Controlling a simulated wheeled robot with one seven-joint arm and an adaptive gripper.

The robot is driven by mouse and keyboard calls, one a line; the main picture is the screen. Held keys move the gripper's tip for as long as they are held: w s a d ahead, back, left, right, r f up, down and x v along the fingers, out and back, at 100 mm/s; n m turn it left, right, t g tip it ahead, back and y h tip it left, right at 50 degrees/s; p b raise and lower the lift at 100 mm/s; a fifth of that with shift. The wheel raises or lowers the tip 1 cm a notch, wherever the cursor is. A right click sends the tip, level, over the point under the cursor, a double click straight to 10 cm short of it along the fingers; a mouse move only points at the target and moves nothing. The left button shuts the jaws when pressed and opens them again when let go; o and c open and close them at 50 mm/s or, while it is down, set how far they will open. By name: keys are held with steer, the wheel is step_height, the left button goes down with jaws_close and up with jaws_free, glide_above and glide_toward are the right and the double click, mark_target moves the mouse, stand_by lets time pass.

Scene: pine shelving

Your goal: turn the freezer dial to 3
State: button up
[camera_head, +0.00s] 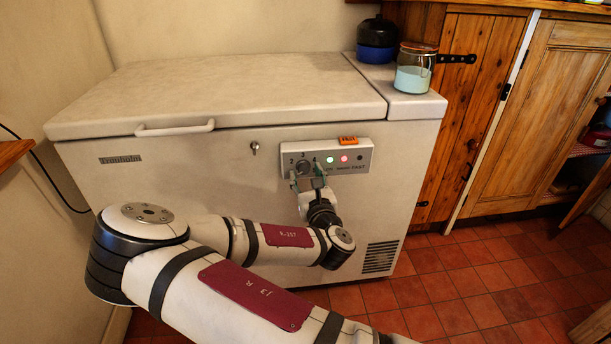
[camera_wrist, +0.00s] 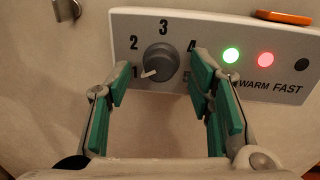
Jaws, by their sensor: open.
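The chest freezer (camera_head: 215,185) has a grey control panel (camera_head: 350,157) on its front. The dark round dial (camera_head: 302,165) sits at the panel's left part. In the wrist view the dial (camera_wrist: 161,60) shows clearly, ringed by the numbers 1 to 5, with 3 at the top. Its white pointer is at the lower left, toward the 1. My gripper (camera_head: 306,175) is open in front of the panel. In the wrist view its green-padded fingers (camera_wrist: 161,78) stand left and right of the dial with gaps to it. The left finger is near the 1; the right one partly covers the 5.
A green light (camera_wrist: 231,55), a red light (camera_wrist: 265,59) and an unlit dark spot are right of the dial. An orange object (camera_head: 348,140) lies on the panel's top edge. A lid handle (camera_head: 175,129) and a lock (camera_head: 255,147) are to the left.

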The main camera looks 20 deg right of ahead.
steer(key=shift+w, duration=0.75)
steer(key=shift+c, duration=0.6)
jaws_close()
steer(key=shift+m, duration=0.3)
